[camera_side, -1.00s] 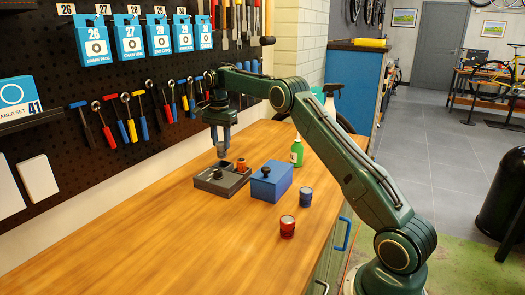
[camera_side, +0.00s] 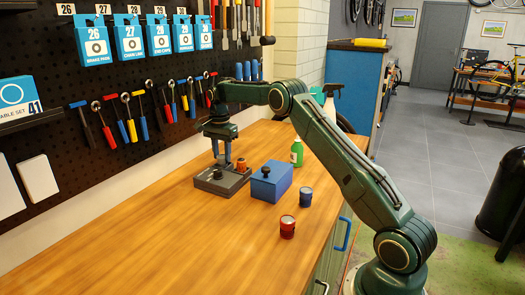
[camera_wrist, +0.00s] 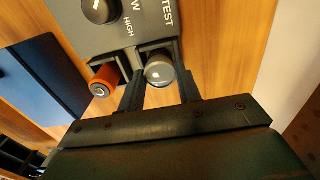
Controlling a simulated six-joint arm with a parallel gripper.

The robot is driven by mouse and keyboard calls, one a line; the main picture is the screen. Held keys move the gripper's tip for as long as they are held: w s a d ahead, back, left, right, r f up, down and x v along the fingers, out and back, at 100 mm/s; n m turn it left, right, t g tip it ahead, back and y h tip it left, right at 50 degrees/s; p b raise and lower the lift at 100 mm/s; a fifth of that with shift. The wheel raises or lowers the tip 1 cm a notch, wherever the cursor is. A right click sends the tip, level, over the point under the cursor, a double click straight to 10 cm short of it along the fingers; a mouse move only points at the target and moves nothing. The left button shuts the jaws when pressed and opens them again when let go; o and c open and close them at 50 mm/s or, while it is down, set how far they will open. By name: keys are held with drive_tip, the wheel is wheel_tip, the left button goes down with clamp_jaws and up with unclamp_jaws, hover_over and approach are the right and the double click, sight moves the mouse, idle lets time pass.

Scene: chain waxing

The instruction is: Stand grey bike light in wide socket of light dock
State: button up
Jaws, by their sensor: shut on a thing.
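The grey light dock (camera_side: 236,190) stands on the bench, and its dial and lettering show at the top of the wrist view (camera_wrist: 150,15). My gripper (camera_side: 222,161) is low over the dock's back part. In the wrist view its fingers (camera_wrist: 160,90) are shut on the grey bike light (camera_wrist: 159,71), gripping it from both sides. The light looks upright, with its round end toward the camera, and dark socket walls show beside it. How deep it sits in the socket is hidden. An orange light (camera_wrist: 104,80) stands in the neighbouring socket, also seen in the side view (camera_side: 241,165).
A blue box with a black knob (camera_side: 272,183) stands just right of the dock. A red can (camera_side: 287,227), a dark blue can (camera_side: 305,197) and a green bottle (camera_side: 296,152) stand farther right. The bench's front left is clear.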

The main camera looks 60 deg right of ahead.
sight(222, 156)
drive_tip(key=shift+f, duration=0.15)
drive_tip(key=o, duration=1)
wheel_tip(222, 156, up, 12)
idle(0.5)
drive_tip(key=shift+r, duration=0.25)
idle(0.3)
